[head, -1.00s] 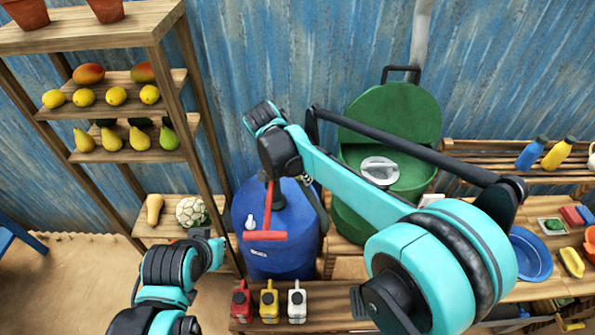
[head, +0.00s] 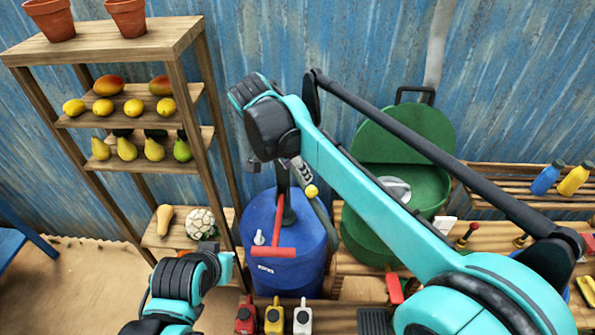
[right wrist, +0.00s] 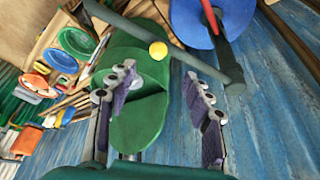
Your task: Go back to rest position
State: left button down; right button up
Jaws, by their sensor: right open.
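My right arm reaches across the head view, with its gripper (head: 303,176) partly hidden behind its wrist, in front of a blue barrel (head: 290,245). In the right wrist view the fingers of this gripper (right wrist: 160,80) are spread apart with nothing held between them. A small yellow ball (right wrist: 158,50) shows beyond the fingertips beside a dark bar; I cannot tell what it is fixed to. My left arm (head: 190,285) is at the lower left; its gripper fingers do not show.
A wooden shelf (head: 120,50) with fruit and pots stands at the left. The blue barrel has a red T-shaped handle (head: 272,251). A green drum (head: 435,180) stands behind my right arm. Red, yellow and white jugs (head: 274,318) line the front edge.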

dwell(0.3)
jog(key=s+d+f+n+t+y, duration=0.2)
jog(key=s+d+f+n, duration=0.35)
jog(key=s+d, duration=0.45)
jog(key=s+d+f+n+t+y, duration=0.15)
jog(key=s+d+f+n, duration=0.25)
jog(key=s+d+f, duration=0.55)
notch_tip(320, 180, down, 22)
jog(key=w+d+b, duration=0.1)
jog(key=b, duration=2.4)
jog(key=shift+w+d, duration=0.15)
jog(key=shift+w, duration=0.05)
jog(key=shift+t, duration=0.25)
